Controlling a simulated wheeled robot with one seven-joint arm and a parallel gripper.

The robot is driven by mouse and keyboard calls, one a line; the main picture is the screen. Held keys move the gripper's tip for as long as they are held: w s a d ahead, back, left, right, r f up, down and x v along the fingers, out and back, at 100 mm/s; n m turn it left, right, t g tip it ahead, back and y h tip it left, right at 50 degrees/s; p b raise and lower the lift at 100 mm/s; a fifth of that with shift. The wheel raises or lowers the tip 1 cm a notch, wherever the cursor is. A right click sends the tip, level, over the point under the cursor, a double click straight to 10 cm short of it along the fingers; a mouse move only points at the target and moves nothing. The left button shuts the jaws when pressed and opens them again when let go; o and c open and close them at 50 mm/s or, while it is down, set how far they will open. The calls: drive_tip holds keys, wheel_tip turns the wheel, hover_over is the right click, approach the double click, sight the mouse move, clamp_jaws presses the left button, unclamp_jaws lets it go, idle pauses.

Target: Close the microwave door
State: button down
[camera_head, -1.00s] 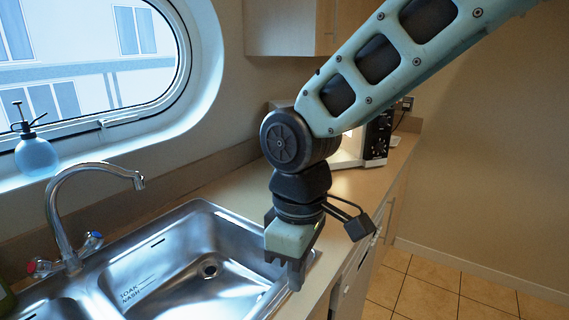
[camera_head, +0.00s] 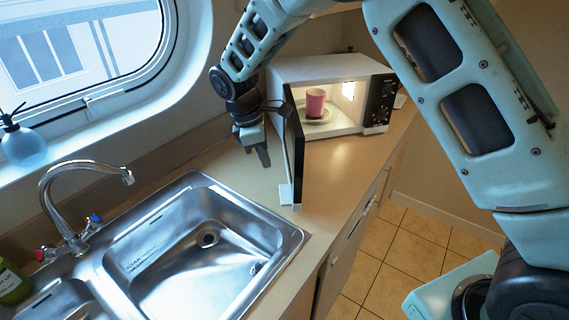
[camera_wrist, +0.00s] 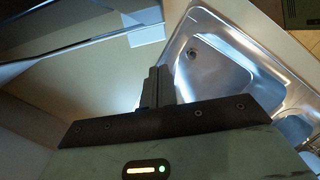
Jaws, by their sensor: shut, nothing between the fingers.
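The white microwave (camera_head: 345,132) stands on the counter at the back, its inside lit. Its door (camera_head: 296,155) is wide open, swung out toward the sink. A pink cup (camera_head: 315,104) stands on a plate (camera_head: 322,115) inside. My gripper (camera_head: 260,158) is shut and empty, pointing down just left of the door, on its outer side. I cannot tell whether it touches the door. In the wrist view my gripper (camera_wrist: 158,88) shows its fingers together, and the door (camera_wrist: 75,40) runs across the upper left.
The steel sink (camera_head: 205,240) with its faucet (camera_head: 85,190) lies in front and to the left. A blue spray bottle (camera_head: 22,145) stands on the sill of the oval window. Bare counter (camera_head: 335,175) lies right of the door.

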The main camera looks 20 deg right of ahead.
drive_tip(key=s+d+f+p, duration=0.1)
drive_tip(key=d+f+p, duration=0.2)
drive_tip(key=d+f, duration=0.1)
drive_tip(key=shift+s+d+f, duration=0.2)
drive_tip(key=shift+s+d, duration=0.05)
drive_tip(key=shift+d, duration=0.2)
